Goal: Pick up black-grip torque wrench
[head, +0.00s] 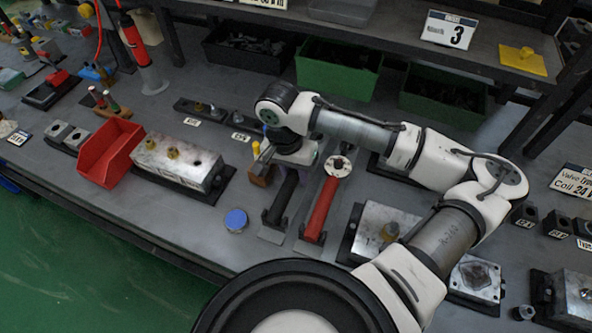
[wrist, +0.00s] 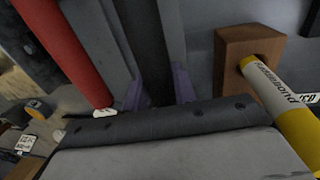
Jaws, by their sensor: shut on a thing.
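The black-grip torque wrench (head: 283,196) lies on the grey bench, its dark grip running down toward a grey stand at the front. Its upper end is hidden under my gripper (head: 294,158). In the wrist view, the dark bar of the wrench (wrist: 160,38) runs between the purple fingertips of my gripper (wrist: 160,88), which is shut on it. From these views I cannot tell whether the wrench is clear of its stand. A red-grip wrench (head: 321,208) lies just to the right, and its red grip also shows in the wrist view (wrist: 68,45).
A wooden block (wrist: 232,62) holding a yellow-and-white tube (wrist: 270,80) stands close beside my gripper. A blue round lid (head: 236,220), a metal valve block (head: 180,160) and a red bin (head: 110,153) are to the left. Green bins (head: 338,72) stand behind.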

